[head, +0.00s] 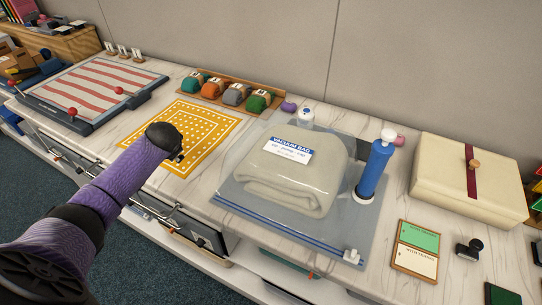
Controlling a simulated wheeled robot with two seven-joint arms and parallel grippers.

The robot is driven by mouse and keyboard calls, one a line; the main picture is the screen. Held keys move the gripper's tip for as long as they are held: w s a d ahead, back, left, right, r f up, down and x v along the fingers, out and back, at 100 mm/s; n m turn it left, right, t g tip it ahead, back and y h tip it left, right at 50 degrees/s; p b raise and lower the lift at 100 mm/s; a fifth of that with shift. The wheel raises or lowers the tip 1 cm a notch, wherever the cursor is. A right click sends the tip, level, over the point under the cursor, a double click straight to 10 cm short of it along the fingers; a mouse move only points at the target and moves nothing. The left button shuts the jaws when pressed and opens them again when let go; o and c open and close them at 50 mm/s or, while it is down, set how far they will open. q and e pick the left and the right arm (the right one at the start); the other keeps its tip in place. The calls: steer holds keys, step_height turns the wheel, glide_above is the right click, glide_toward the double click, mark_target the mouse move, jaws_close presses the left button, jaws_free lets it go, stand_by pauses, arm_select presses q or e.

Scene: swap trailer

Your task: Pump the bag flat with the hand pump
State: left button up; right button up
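The vacuum bag (240,190) lies on the counter with a folded cream blanket (290,188) inside. It looks thick and puffed, with a white label on top. A white round cap, possibly the valve (306,117), shows at its back edge. Blue seal lines run along its front edge, with a white slider (351,256) at the right end. The blue hand pump (377,168) with a white handle stands upright at the bag's right side. My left gripper (176,152) is over the yellow mat, left of the bag and apart from it; its fingers are too dark to read. My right gripper is out of view.
A yellow patterned mat (218,125) and a red-striped board (95,85) lie to the left. Coloured rolls sit in a wooden tray (268,105) at the back. A cream box (440,190), a green-and-cream card (415,265) and a black stamp (469,250) are to the right.

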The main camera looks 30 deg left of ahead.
mark_target(374, 161)
arm_select(q)
steer(key=w+d+r+m+t, duration=0.2)
steer(key=w+d+r+t, duration=0.35)
steer(key=w+r, duration=0.4)
steer(key=d+h, duration=0.2)
steer(key=d, duration=0.4)
steer(key=w+d+f+m+t+h, duration=0.1)
steer(key=d+h, duration=0.1)
steer(key=d, duration=0.5)
steer(key=d+f+m+h, duration=0.1)
steer(key=d+h, duration=0.2)
steer(key=d, duration=0.3)
steer(key=shift+w+d+f+t, duration=0.15)
steer(key=shift+w+d+t, duration=0.1)
steer(key=shift+w+t, duration=0.1)
steer(key=s+d+h, duration=0.2)
steer(key=d+h, duration=0.1)
steer(key=d, duration=0.6)
steer(key=s+d+h, duration=0.2)
steer(key=d+h, duration=0.1)
steer(key=d, duration=0.5)
steer(key=x, duration=1)
steer(key=shift+w+d, duration=0.15)
steer(key=shift+d, duration=0.4)
steer(key=shift+w+d+f, duration=0.1)
steer(key=shift+w+f, duration=0.1)
steer(key=shift+w, duration=0.35)
